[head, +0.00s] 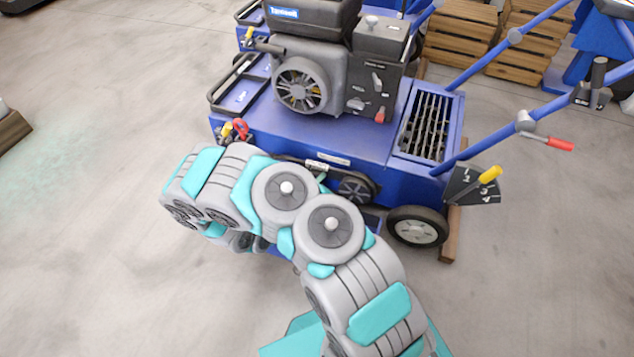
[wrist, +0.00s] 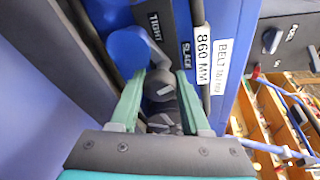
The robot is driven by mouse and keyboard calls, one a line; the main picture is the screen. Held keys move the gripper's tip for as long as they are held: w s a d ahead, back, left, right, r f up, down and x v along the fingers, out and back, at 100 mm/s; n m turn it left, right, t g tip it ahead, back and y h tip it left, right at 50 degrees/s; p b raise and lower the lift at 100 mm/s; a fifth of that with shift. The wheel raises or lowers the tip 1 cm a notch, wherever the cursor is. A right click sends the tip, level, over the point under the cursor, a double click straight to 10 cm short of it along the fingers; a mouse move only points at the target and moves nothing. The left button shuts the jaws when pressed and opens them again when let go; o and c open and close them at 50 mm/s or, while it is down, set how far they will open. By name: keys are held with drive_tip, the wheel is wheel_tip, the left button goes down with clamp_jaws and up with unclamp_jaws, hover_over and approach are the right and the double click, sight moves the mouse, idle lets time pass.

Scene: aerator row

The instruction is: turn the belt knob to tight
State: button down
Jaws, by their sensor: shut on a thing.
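The belt knob (wrist: 158,86) is a dark grey knob on the blue machine's side, in the wrist view. My gripper (wrist: 163,80) has its two green fingers on either side of the knob and is shut on it. The word TIGHT stands on a dark plate (wrist: 153,22) above the knob, and SLACK (wrist: 186,55) is to its right. Where the knob's pointer is set is hard to tell. In the head view my arm hides the knob and the gripper.
The blue aerator (head: 330,135) carries a black engine (head: 310,70). A wheel (head: 417,227) and a yellow-handled lever (head: 490,175) are at its right. A round blue part (wrist: 128,48) sits close beside the left finger. Wooden crates (head: 460,35) stand behind.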

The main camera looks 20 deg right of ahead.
drive_tip(key=shift+f+n+h, duration=0.1)
drive_tip(key=shift+n+h, duration=0.4)
drive_tip(key=shift+n, duration=0.9)
drive_tip(key=shift+c, duration=1.9)
unclamp_jaws()
drive_tip(key=shift+a, duration=0.15)
drive_tip(key=v, duration=0.7)
drive_tip(key=shift+a, duration=0.25)
drive_tip(key=shift+s, duration=0.1)
